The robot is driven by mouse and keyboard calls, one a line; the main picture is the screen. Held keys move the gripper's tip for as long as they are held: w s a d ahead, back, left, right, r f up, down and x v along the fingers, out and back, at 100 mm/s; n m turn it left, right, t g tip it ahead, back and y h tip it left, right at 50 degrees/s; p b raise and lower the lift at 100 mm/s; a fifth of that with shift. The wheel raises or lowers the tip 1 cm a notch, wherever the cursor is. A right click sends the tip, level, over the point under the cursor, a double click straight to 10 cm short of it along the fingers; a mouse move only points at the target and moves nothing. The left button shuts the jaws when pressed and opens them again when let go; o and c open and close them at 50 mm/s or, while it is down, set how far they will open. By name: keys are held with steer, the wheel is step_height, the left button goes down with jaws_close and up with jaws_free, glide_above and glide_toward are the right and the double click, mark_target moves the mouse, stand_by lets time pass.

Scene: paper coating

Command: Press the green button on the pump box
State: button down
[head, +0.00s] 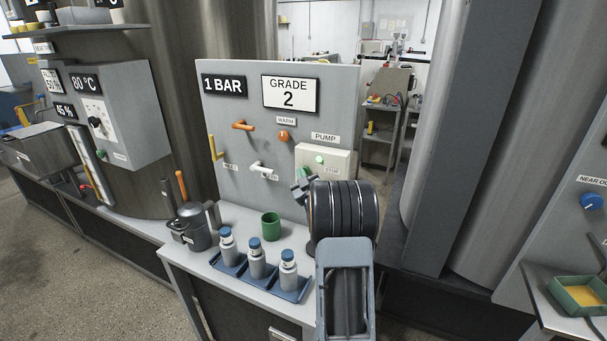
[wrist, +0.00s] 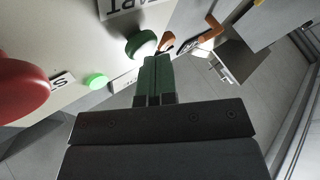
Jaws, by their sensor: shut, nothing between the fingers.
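The pump box (head: 340,159) is a pale box on the grey panel under the PUMP label. A lit green round spot (head: 319,159) shows on its face; I cannot tell there whether it is button or lamp. In the head view my gripper (head: 303,176) is at the box's lower left.
Orange (head: 243,125) and white (head: 262,169) valve handles and an orange WARM knob (head: 283,136) are on the panel left of the box. Below stand a green cup (head: 271,226), a dark pot (head: 190,230) and a blue tray (head: 262,284) with capped bottles.

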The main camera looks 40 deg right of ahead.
steer(key=shift+a, duration=0.1)
steer(key=shift+s+a+b, duration=0.45)
steer(key=shift+a+b, duration=0.2)
steer(key=shift+a, duration=0.05)
steer(key=shift+s+a+b, duration=0.4)
steer(key=shift+a+b, duration=0.05)
steer(key=shift+a, duration=0.3)
steer(key=shift+s+a+b, duration=0.35)
steer(key=shift+a+b, duration=0.05)
steer(key=shift+a, duration=0.3)
steer(key=shift+s+a+b, duration=0.4)
steer(key=shift+a+b, duration=0.05)
steer(key=shift+a, duration=0.3)
